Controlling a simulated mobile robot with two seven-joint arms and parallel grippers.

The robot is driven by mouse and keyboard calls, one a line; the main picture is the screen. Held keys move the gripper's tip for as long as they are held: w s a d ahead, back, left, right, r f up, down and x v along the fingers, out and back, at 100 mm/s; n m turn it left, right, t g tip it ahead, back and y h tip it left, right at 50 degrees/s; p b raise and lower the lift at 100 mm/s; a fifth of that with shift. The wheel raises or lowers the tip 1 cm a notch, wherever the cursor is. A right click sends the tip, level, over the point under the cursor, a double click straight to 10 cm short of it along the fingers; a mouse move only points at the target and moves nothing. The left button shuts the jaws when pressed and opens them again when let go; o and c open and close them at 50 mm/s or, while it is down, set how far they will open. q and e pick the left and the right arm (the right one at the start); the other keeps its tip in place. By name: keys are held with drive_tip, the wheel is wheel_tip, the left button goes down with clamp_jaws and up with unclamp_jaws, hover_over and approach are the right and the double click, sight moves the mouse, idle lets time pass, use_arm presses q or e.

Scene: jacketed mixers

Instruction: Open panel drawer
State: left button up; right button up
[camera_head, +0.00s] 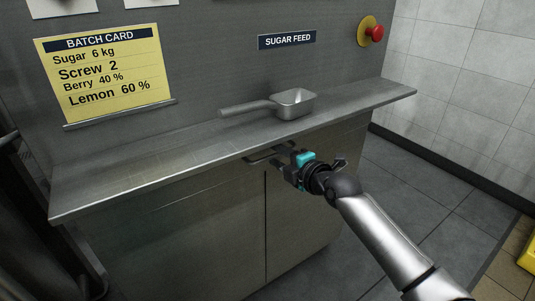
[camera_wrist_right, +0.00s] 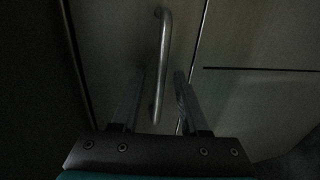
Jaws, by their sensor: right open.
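The panel drawer's metal bar handle (camera_head: 262,157) sits just below the steel ledge, on the cabinet front; it also shows in the right wrist view (camera_wrist_right: 163,45). The drawer looks shut, though its outline is hard to make out. My right gripper (camera_head: 286,160) is open at the handle. In the wrist view its two fingers (camera_wrist_right: 160,88) point at the cabinet front, one on each side of the bar. The picture is dark, and I cannot tell whether either finger touches the bar. My left gripper is not in view.
A metal scoop (camera_head: 292,103) lies on the steel ledge (camera_head: 150,155) above the handle. A yellow batch card (camera_head: 105,75), a sugar feed label (camera_head: 287,39) and a red button (camera_head: 376,33) are on the wall panel.

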drive_tip(key=shift+w+a, duration=0.2)
drive_tip(key=shift+w, duration=0.05)
clamp_jaws()
idle(0.3)
idle(1.0)
